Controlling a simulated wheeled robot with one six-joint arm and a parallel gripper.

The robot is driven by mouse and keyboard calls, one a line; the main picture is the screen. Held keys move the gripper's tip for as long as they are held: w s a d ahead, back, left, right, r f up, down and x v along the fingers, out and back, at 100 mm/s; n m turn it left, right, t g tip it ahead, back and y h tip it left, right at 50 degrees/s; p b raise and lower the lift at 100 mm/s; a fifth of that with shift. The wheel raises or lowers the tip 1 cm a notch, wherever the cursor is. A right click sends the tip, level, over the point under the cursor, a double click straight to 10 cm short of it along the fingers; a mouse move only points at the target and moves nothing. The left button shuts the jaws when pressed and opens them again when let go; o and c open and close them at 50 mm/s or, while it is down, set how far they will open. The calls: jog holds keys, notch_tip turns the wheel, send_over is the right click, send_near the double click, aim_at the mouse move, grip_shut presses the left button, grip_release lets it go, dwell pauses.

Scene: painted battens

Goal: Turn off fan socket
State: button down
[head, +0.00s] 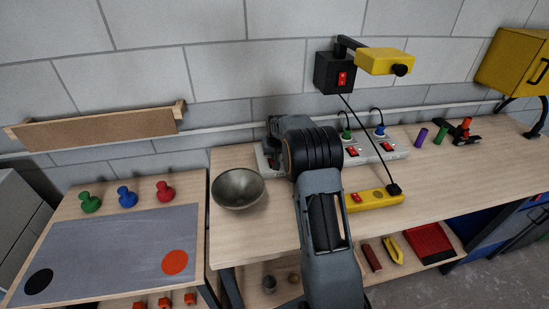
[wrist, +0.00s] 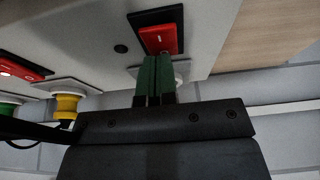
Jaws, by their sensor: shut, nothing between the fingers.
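A white socket strip (head: 400,152) lies along the back of the bench, with red switches (head: 352,151) and a green plug (head: 347,134) and a blue plug (head: 380,132) in it. My arm hides its left part in the head view. In the wrist view, my gripper (wrist: 156,58) is shut and empty, its green fingers just by a red rocker switch (wrist: 160,38) in a black frame. I cannot tell whether they touch. A white socket (wrist: 181,70) is partly hidden behind the fingers. A yellow plug (wrist: 67,105) sits in the neighbouring socket. No label marks the fan's socket.
A metal bowl (head: 238,188) stands left of my arm. A yellow socket block (head: 375,200) with a black plug lies to the right. A cable hangs from the black wall box (head: 334,73) to it. Purple and green cylinders (head: 421,137) stand farther right.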

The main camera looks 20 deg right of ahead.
jog(key=shift+s+a+f, duration=0.1)
jog(key=shift+s+f, duration=0.3)
jog(key=shift+f, duration=0.25)
jog(key=shift+s+a+r+b, duration=0.1)
jog(key=shift+s+b, duration=0.3)
jog(key=shift+s, duration=0.1)
jog(key=shift+r+p, duration=0.3)
jog(key=shift+r, duration=0.2)
jog(key=w+d+v, duration=0.1)
jog(key=v, duration=1.2)
jog(key=shift+a+r, duration=0.45)
jog(key=shift+r, duration=0.1)
